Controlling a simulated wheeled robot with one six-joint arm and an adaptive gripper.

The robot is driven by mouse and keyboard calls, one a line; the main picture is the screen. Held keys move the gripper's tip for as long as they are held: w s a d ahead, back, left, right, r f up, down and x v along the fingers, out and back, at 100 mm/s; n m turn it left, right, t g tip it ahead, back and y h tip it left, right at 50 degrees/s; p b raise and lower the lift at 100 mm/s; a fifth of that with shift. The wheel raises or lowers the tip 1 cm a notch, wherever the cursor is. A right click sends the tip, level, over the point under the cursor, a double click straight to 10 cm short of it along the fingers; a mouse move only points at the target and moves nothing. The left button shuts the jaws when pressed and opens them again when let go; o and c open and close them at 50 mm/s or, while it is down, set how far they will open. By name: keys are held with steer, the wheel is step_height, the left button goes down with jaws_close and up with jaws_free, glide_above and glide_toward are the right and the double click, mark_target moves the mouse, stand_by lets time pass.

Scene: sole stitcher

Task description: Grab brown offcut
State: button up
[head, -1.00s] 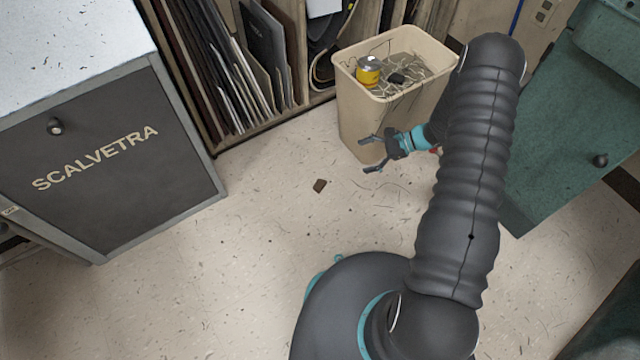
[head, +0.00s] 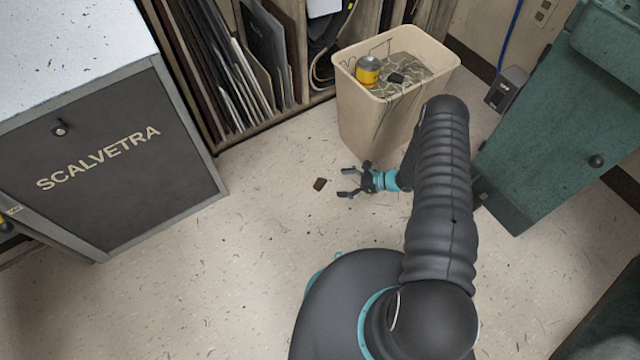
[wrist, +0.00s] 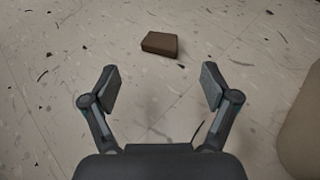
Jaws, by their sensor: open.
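The brown offcut (head: 320,184) is a small dark brown block lying on the floor, left of my gripper in the head view. My gripper (head: 345,182) is open and empty, low near the floor, with its fingers pointing left toward the offcut. In the wrist view the offcut (wrist: 160,44) lies flat beyond the fingertips and roughly centred between them. The open fingers of my gripper (wrist: 158,80) do not touch it.
A beige bin (head: 372,120) with a yellow can (head: 368,71) and stringy scraps stands behind my gripper. A grey SCALVETRA cabinet (head: 130,165) is at left, a green cabinet (head: 545,130) at right. Small shreds litter the floor; the floor around the offcut is otherwise clear.

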mark_target(323, 184)
steer(key=shift+x, duration=3.6)
steer(key=shift+s+f, duration=0.1)
steer(key=c, duration=1)
